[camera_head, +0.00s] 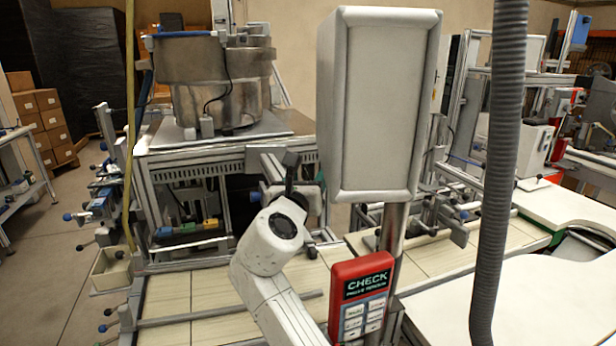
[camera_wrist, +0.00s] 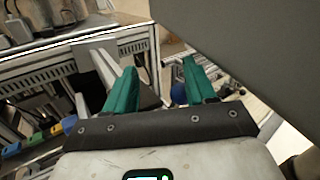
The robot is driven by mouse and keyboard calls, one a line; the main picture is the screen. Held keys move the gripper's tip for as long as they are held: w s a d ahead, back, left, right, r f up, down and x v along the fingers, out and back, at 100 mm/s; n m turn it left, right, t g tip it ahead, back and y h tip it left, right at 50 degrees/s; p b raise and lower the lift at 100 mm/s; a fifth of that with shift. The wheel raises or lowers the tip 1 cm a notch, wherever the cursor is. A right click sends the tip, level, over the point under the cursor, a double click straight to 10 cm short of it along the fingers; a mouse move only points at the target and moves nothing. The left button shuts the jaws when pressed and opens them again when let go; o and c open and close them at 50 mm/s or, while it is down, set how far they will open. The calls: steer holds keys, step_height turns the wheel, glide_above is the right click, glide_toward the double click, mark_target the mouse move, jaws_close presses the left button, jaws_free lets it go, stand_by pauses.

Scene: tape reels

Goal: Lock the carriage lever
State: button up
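My gripper shows in the wrist view (camera_wrist: 159,68) with two green fingers spread apart and nothing between their tips. A round blue knob (camera_wrist: 178,94) shows in the gap beside the right finger; its distance and whether it belongs to the carriage lever cannot be told. In the head view my gripper (camera_head: 308,180) is partly hidden by my white wrist, left of the grey box. A carriage-like metal assembly (camera_head: 438,212) with a blue knob (camera_head: 463,215) sits on the rail right of the post. I cannot tell for certain which part is the carriage lever.
A large grey box (camera_head: 378,105) on a metal post stands close to my gripper's right and fills the wrist view's upper right. A red check panel (camera_head: 361,297) hangs below it. A grey hose (camera_head: 500,150) runs down at right. A steel bowl machine (camera_head: 215,85) stands behind left.

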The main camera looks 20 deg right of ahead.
steer(key=s+a+r+p, duration=0.3)
steer(key=s+a+p, duration=0.1)
steer(key=s, duration=0.5)
steer(key=shift+a+p, duration=0.35)
steer(key=shift+a, duration=0.5)
stand_by(0.3)
steer(key=shift+s, duration=0.1)
steer(key=b+v, duration=0.2)
steer(key=v, duration=0.8)
steer(key=shift+s+a, duration=0.2)
steer(key=shift+s, duration=0.1)
